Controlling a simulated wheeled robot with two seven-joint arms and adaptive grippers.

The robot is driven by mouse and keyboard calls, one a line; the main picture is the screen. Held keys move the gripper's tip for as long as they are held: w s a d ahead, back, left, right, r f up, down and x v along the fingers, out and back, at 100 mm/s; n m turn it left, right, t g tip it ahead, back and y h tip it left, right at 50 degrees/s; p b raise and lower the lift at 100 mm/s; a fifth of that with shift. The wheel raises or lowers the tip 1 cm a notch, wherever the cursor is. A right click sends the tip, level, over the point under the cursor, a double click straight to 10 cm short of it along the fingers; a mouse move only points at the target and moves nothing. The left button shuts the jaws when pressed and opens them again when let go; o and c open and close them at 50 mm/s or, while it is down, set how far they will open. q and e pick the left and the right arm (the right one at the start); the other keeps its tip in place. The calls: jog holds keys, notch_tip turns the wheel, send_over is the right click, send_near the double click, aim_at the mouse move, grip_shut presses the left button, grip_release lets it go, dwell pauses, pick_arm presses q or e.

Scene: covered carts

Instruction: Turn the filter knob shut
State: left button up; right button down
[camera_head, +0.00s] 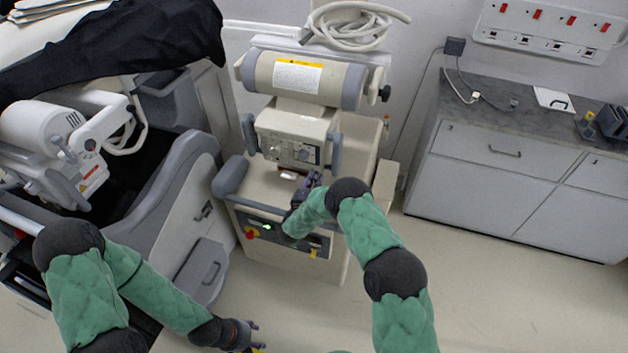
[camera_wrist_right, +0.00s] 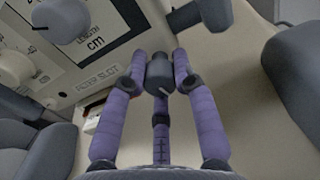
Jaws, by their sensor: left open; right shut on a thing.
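The filter knob (camera_wrist_right: 160,72) is a dark grey round knob on the beige machine's control panel, beside the words FILTER SLOT in the right wrist view. My right gripper (camera_wrist_right: 160,66) has its purple fingers closed around it, with a finger on each side and one below. In the head view my right gripper (camera_head: 308,184) reaches the lower front of the control panel (camera_head: 290,142); the gripped knob cannot be made out there. My left gripper (camera_head: 252,338) is open and low at the bottom edge, away from the machine.
Other knobs, one grey (camera_wrist_right: 62,20) and one pale (camera_wrist_right: 14,68), sit left of the gripped knob. Grey handles (camera_head: 249,133) flank the panel. A grey cart (camera_head: 180,200) stands at left, cabinets (camera_head: 500,150) at right. The floor (camera_head: 480,290) at lower right is clear.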

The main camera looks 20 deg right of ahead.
jog(key=m+b, duration=0.3)
jog(key=b, duration=0.2)
jog(key=m+b, duration=0.7)
jog(key=b, duration=0.2)
jog(key=shift+f+m+b, duration=0.25)
jog(key=shift+m+b, duration=0.05)
jog(key=shift+b, duration=0.05)
jog(key=shift+m+b, duration=0.4)
jog(key=shift+r+m+b, duration=0.1)
jog(key=shift+m+b, duration=0.3)
jog(key=shift+m, duration=0.4)
jog(key=shift+r+m, duration=0.1)
jog(key=shift+m, duration=1.1)
jog(key=c, duration=1)
grip_release()
jog(key=shift+s+a, duration=0.1)
